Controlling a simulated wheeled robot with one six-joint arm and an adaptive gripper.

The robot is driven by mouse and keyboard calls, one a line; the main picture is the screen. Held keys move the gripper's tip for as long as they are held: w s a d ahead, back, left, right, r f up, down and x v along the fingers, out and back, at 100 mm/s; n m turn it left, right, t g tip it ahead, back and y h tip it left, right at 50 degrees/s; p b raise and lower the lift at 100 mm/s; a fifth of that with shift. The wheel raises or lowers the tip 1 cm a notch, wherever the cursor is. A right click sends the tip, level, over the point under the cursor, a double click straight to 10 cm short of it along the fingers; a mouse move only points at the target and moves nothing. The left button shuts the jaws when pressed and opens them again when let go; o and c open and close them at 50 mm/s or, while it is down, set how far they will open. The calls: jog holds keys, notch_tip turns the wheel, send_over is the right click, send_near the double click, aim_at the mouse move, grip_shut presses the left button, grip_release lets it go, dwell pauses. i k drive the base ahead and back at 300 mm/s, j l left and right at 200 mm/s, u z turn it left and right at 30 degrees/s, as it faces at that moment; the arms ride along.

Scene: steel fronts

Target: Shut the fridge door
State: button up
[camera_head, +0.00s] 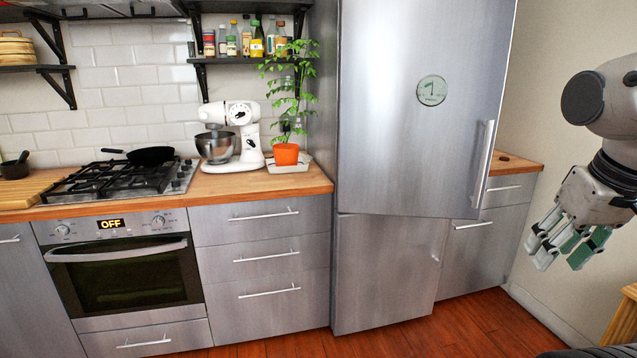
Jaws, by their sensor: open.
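The steel fridge has a tall upper door (415,120) with a vertical handle (484,163) on its right edge and a round magnet (431,90). The upper door stands partly open: its right side swings out past the lower door (385,270) and covers part of the cabinet to the right. The lower door looks shut. The fridge's inside is hidden. My gripper (566,247) is at the right, open and empty, pointing down and left. In the picture it is right of and below the handle, apart from the door.
A wooden counter (270,184) on the left holds a stand mixer (232,138), a potted plant (286,154) and a gas hob (120,178). A cabinet (485,235) stands right of the fridge. A wooden piece (624,318) is at lower right. The floor (470,325) in front is clear.

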aim_at(404, 150)
jog(key=i+l+z, duration=0.2)
jog(key=i, duration=0.7)
